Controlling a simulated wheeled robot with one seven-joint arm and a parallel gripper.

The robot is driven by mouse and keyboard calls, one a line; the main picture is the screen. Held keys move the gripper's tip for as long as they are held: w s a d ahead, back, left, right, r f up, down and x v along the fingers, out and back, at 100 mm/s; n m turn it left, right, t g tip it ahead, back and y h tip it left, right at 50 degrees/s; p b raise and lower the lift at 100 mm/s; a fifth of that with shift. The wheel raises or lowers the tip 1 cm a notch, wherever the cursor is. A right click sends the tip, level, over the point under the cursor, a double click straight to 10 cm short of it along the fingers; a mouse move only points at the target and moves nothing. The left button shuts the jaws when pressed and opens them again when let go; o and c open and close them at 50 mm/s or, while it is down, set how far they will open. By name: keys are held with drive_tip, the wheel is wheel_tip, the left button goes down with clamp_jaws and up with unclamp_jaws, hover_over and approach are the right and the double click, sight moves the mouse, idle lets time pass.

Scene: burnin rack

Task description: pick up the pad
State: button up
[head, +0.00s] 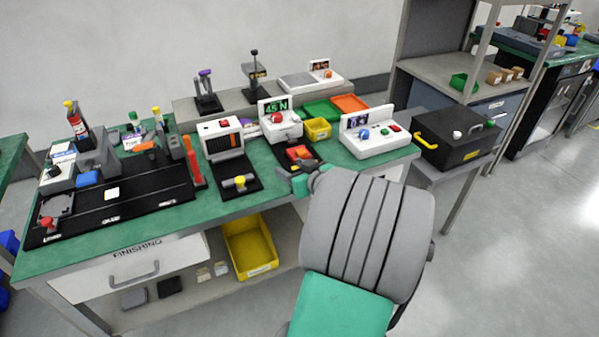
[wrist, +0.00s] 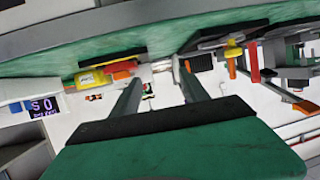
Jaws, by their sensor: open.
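No object is plainly marked as the pad, and I cannot tell which one it is. A small white flat square (head: 112,193) lies on the black mat at the left of the green bench, near a blue block (head: 88,178). Two dark flat squares, one grey (head: 134,298) and one black (head: 169,287), lie on the lower shelf. My gripper (head: 300,180) is at the bench's front edge, right of the middle, partly hidden by my arm. In the wrist view my gripper (wrist: 159,80) shows two spread fingers with nothing held between them.
The green bench (head: 130,238) is crowded with fixtures. A white box with coloured buttons (head: 378,145) stands right of my gripper. A yellow bin (head: 250,250) sits on the shelf beside a closed drawer (head: 150,268). A black case (head: 455,150) stands farther right. The floor at right is clear.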

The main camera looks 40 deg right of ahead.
drive_tip(key=m+t+h, duration=0.1)
drive_tip(key=h, duration=0.1)
approach(302, 152)
drive_tip(key=shift+w+a+f+b, duration=0.3)
drive_tip(key=shift+w+f, duration=0.1)
drive_tip(key=shift+f, duration=0.05)
drive_tip(key=x, duration=0.7)
drive_tip(key=shift+w+d+r+p, duration=0.25)
drive_tip(key=shift+d+p, duration=0.1)
drive_tip(key=shift+d, duration=0.1)
drive_tip(key=shift+s, duration=0.1)
clamp_jaws()
